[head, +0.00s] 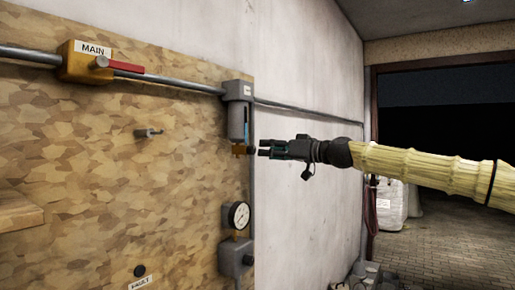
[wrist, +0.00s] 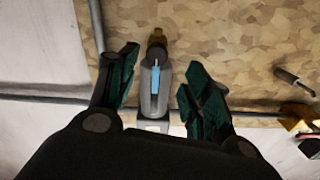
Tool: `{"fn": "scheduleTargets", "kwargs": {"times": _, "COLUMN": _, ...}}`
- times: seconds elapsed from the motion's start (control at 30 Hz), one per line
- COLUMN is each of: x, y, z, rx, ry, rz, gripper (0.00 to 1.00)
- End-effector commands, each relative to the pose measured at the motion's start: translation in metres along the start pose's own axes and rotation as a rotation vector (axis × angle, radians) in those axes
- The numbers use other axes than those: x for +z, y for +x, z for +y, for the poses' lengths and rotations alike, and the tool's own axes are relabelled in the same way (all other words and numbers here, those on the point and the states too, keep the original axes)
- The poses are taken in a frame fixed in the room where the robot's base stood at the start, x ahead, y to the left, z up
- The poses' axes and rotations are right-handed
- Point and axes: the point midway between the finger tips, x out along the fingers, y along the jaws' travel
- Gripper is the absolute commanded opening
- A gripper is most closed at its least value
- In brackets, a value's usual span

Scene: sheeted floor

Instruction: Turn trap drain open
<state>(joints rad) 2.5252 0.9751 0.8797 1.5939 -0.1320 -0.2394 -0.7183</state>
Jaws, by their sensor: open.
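The trap is a grey housing (head: 238,105) with a blue sight strip, fixed near the right edge of the wooden board. Its brass drain (head: 239,150) is at the bottom. My gripper (head: 263,148) is open, just right of the drain in the head view, at about its height. In the wrist view, which looks upside down, the trap body (wrist: 151,88) lies between the two dark green fingers (wrist: 164,62). The brass drain (wrist: 157,40) is beyond the fingertips at the top. I see no contact. The drain's handle position is too small to tell.
A yellow MAIN valve (head: 83,62) with a red lever (head: 125,68) sits on the pipe at upper left. A peg (head: 149,133) sticks out of the board. A pressure gauge (head: 237,215) and grey box (head: 234,258) are below the trap. A dark doorway (head: 440,110) is at right.

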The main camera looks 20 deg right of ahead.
Motion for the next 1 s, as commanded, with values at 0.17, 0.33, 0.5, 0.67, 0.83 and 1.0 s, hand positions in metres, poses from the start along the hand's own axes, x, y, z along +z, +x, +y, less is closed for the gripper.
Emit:
{"fn": "scheduleTargets", "kwargs": {"times": 0.17, "x": -0.001, "y": 0.017, "z": 0.003, "rx": 0.004, "ry": 0.001, "rz": -0.001, "gripper": 0.49}}
{"fn": "scheduleTargets", "kwargs": {"times": 0.33, "x": -0.002, "y": 0.032, "z": 0.003, "rx": 0.006, "ry": 0.002, "rz": 0.001, "gripper": 0.49}}
{"fn": "scheduleTargets", "kwargs": {"times": 0.5, "x": 0.001, "y": 0.050, "z": 0.005, "rx": 0.005, "ry": 0.003, "rz": -0.003, "gripper": 0.49}}
{"fn": "scheduleTargets", "kwargs": {"times": 0.67, "x": 0.002, "y": 0.055, "z": 0.005, "rx": 0.005, "ry": 0.003, "rz": -0.001, "gripper": 0.49}}
{"fn": "scheduleTargets", "kwargs": {"times": 0.83, "x": 0.001, "y": 0.055, "z": 0.006, "rx": 0.006, "ry": 0.003, "rz": 0.000, "gripper": 0.49}}
{"fn": "scheduleTargets", "kwargs": {"times": 1.0, "x": 0.002, "y": 0.056, "z": 0.006, "rx": 0.006, "ry": 0.002, "rz": 0.000, "gripper": 0.49}}
